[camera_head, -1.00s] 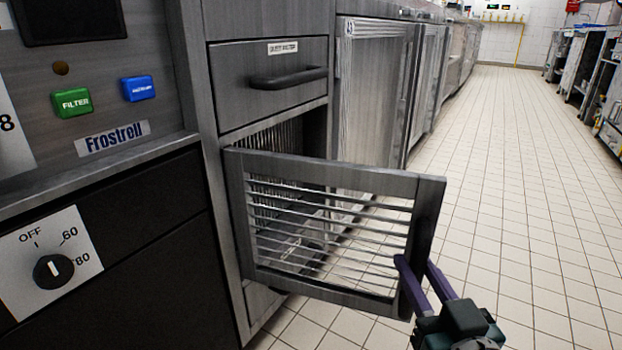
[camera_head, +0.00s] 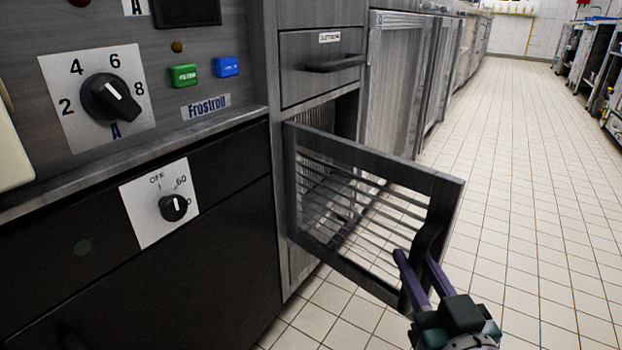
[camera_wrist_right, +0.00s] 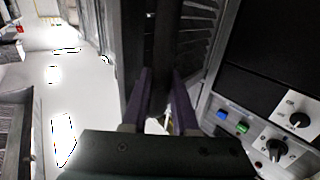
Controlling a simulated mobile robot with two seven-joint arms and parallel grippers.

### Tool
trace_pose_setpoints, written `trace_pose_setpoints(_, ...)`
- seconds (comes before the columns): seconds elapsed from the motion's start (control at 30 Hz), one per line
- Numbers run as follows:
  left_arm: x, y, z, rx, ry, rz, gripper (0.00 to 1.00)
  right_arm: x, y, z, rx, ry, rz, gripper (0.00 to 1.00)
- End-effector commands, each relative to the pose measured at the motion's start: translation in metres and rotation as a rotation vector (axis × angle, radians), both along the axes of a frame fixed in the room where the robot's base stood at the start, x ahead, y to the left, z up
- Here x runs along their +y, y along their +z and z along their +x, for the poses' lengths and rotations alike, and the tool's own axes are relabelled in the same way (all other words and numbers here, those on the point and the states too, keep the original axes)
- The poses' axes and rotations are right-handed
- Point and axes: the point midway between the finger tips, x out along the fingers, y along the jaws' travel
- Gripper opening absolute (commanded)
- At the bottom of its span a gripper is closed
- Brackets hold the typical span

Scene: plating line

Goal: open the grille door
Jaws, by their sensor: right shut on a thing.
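The grille door (camera_head: 362,146) is a grey metal frame with thin horizontal bars. It stands open, swung out from the cabinet on hinges at its left edge. My right gripper (camera_head: 416,283) is at the door's free right edge, with its purple fingers shut on the door handle (camera_head: 437,232). In the right wrist view the fingers (camera_wrist_right: 158,98) lie on either side of the dark upright handle (camera_wrist_right: 163,60). My left gripper is in neither view.
The grey cabinet has a drawer (camera_head: 320,68) above the door opening. The dark panel with knobs (camera_head: 174,207) is to the left. The tiled floor (camera_head: 510,170) to the right is free. More fronts (camera_head: 392,90) stand behind the door.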

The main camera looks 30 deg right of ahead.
Motion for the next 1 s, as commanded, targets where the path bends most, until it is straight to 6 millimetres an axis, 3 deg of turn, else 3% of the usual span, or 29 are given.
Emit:
trace_pose_setpoints(0.2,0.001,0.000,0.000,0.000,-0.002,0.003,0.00,0.001,-0.002,0.000,0.006,0.002,0.000,0.00)
trace_pose_setpoints(0.23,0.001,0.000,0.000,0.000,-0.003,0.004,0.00,0.001,-0.002,0.000,0.006,0.002,0.000,0.29)
trace_pose_setpoints(0.47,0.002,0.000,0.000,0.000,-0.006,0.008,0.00,0.000,-0.001,0.000,0.003,0.001,0.000,0.55)
trace_pose_setpoints(0.77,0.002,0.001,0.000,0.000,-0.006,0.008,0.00,0.000,0.000,-0.001,0.002,0.000,0.001,0.57)
trace_pose_setpoints(1.0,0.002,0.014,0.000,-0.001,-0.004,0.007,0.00,0.013,0.001,-0.034,0.007,-0.001,0.003,0.57)
